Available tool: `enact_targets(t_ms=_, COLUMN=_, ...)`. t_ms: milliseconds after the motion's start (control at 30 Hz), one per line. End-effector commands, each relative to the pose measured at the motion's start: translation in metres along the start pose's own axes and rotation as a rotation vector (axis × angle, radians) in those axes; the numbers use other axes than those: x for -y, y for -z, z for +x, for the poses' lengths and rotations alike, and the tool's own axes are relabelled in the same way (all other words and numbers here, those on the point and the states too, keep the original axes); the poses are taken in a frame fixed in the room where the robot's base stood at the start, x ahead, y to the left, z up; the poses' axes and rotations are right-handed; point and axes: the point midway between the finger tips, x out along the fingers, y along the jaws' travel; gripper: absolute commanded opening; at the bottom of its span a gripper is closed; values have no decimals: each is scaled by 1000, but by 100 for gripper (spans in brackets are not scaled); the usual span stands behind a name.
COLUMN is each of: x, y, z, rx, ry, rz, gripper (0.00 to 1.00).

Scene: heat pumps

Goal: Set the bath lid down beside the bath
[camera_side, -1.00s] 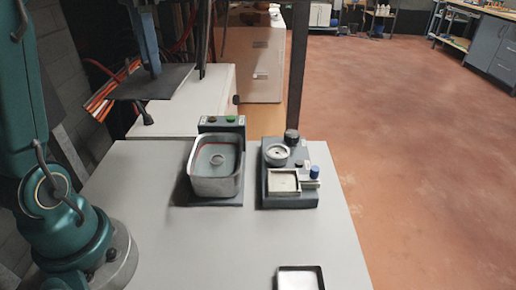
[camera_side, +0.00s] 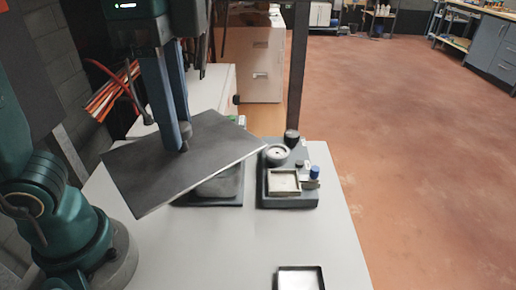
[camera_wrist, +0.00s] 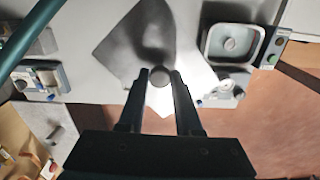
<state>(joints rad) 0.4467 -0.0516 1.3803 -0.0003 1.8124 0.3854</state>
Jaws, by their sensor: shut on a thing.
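The bath lid (camera_side: 140,165) is a flat dark plate with a round knob (camera_wrist: 160,76). My gripper (camera_side: 184,148) is shut on this knob, and the fingers also show on either side of it in the wrist view (camera_wrist: 160,78). The lid hangs above the table and is turned at an angle. In the side view it hides most of the bath (camera_side: 222,189), whose near wall shows under the lid's edge. In the wrist view the open bath (camera_wrist: 211,42) lies to the right of the lid. The lid's height over the table is hard to judge.
A dark block with a round dish, a square tray and a blue knob (camera_side: 290,186) stands right of the bath. The table's near left part (camera_side: 190,250) is clear.

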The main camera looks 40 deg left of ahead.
Motion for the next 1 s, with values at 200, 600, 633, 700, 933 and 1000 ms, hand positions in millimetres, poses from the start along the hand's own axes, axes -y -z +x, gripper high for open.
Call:
enact_targets(t_ms=200, x=-12, y=-2, z=19, rx=4, ry=-2, rz=42, gripper=0)
enact_targets(t_ms=600, x=-12, y=-3, z=105, rx=10, ry=-4, rz=41, gripper=0)
enact_targets(t_ms=633, x=-12, y=-3, z=113, rx=10, ry=-4, rz=41, gripper=0)
enact_targets(t_ms=700, x=-12, y=-3, z=131, rx=11, ry=-4, rz=41, gripper=0)
enact_targets(t_ms=933, x=-12, y=-2, z=166, rx=5, ry=-2, rz=41, gripper=0)
enact_targets(t_ms=1000, x=-12, y=-2, z=171, rx=4, ry=-2, rz=41, gripper=0)
